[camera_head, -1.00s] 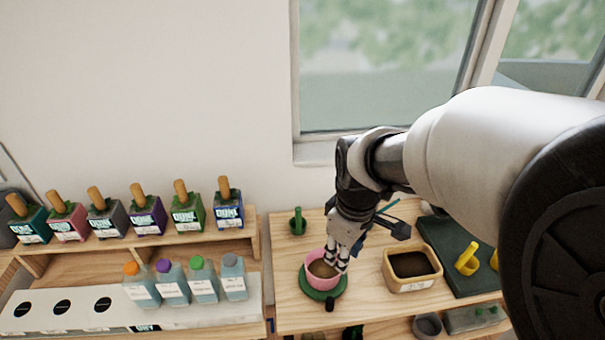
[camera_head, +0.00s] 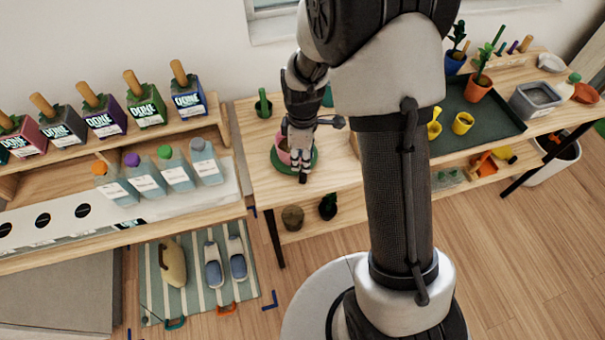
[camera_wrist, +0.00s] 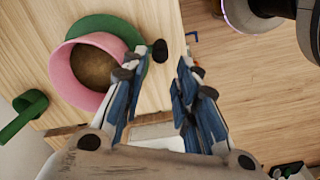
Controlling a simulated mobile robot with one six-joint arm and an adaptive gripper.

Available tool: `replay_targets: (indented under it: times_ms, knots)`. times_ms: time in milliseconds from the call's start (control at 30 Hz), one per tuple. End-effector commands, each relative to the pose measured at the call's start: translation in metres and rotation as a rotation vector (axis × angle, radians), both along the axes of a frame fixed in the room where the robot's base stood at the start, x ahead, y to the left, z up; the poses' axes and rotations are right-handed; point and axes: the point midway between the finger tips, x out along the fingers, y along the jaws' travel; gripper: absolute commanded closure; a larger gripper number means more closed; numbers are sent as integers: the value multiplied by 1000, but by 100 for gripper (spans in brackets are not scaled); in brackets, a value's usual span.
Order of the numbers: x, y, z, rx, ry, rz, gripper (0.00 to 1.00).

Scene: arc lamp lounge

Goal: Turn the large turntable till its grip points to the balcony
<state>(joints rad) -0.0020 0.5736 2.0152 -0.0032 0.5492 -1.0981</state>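The large turntable (camera_head: 277,161) is a green disc on the wooden table, partly hidden behind my gripper in the head view. A pink pot (camera_wrist: 62,72) with brown soil stands on it. Its grip, a black knob (camera_wrist: 161,51), sticks out at the rim; in the head view the grip (camera_head: 303,179) is on the near right side, toward the table's front edge. My gripper (camera_wrist: 164,62) is open, with the grip between or just beyond its fingertips; contact cannot be told. My gripper (camera_head: 299,164) also shows above the disc's right side. The balcony is not identifiable now.
A green cup-like holder (camera_head: 263,106) stands behind the turntable. A dark green mat (camera_head: 480,120) with yellow cups lies right, behind my arm. A rack of paint-like bottles (camera_head: 150,105) is left. The lower shelf holds a small pot (camera_head: 293,217) and a plant.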

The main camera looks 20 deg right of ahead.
Motion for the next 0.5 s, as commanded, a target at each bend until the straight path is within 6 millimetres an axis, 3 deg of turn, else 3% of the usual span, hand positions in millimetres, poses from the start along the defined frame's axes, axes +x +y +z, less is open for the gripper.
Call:
replay_targets:
  times_ms: [33,200,500]
  knots:
    - [-1,0,-16,0,4,0,72]
    - [-1,0,-48,0,4,-1,72]
    - [0,0,-76,0,0,-1,72]
